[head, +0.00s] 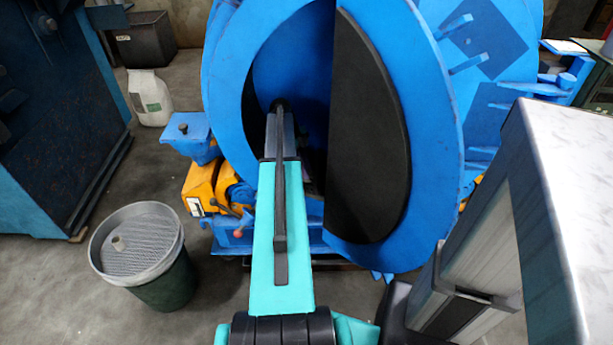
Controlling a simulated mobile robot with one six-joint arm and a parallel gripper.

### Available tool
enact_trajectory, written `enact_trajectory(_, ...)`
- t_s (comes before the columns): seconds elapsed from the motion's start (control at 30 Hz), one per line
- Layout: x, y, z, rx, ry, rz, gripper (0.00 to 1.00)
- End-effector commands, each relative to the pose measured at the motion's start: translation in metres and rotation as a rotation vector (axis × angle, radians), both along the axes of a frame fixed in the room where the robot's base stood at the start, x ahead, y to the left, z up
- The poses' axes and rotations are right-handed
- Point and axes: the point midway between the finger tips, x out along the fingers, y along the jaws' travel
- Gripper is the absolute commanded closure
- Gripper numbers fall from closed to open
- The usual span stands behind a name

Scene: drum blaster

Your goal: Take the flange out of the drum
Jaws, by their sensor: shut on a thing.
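The blue drum (232,65) faces me with its round opening. A black curtain (365,130) covers the right half of the opening. I see no flange inside the drum.
A green bin (155,292) with a perforated metal top stands at the lower left, a small pale piece (118,243) on it. A blue machine (55,130) stands far left. Floor between bin and drum is mostly clear.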

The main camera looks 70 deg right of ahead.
Motion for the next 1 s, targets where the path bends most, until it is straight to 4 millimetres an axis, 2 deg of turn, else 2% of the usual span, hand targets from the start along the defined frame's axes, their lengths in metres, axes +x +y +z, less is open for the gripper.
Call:
enact_trajectory(0.1,0.0,0.0,0.03,-0.004,-0.001,-0.001,1.0)
enact_trajectory(0.6,0.0,-0.001,0.139,-0.003,-0.001,-0.001,1.0)
enact_trajectory(0.8,0.0,-0.001,0.174,-0.003,-0.001,-0.001,1.0)
enact_trajectory(1.0,0.0,-0.001,0.193,-0.002,0.0,-0.001,1.0)
